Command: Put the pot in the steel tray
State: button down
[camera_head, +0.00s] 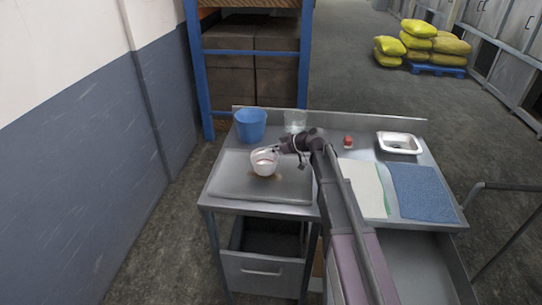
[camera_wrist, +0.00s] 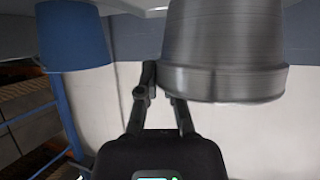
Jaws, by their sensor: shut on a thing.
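The pot (camera_head: 264,164) is a small, pale metal vessel with an open top, on the left side of the metal table. It fills the upper right of the wrist view as a large grey metal pot (camera_wrist: 225,50). My gripper (camera_head: 277,150) reaches in from the right and is shut on the pot at its rim side. In the wrist view my gripper (camera_wrist: 163,85) has its fingertips partly hidden by the pot. The steel tray (camera_head: 225,182) is a flat grey tray under the pot. I cannot tell whether the pot touches it. A brownish patch shows just below the pot.
A blue bucket (camera_head: 251,128) and a clear container (camera_head: 295,121) stand behind the tray. Right of my arm are a small red object (camera_head: 348,141), a white basin (camera_head: 400,143), a white-green sheet (camera_head: 363,185) and a blue mat (camera_head: 427,190). A drawer (camera_head: 262,272) is below.

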aim_at(270, 155)
jog(key=shift+w+a+f+b, duration=0.3)
jog(key=shift+w+f+b, duration=0.25)
jog(key=shift+w, duration=0.05)
jog(key=shift+f+b, duration=1.3)
jog(key=shift+f, duration=0.15)
jog(key=c, duration=0.8)
grip_release()
jog(key=shift+r, duration=0.25)
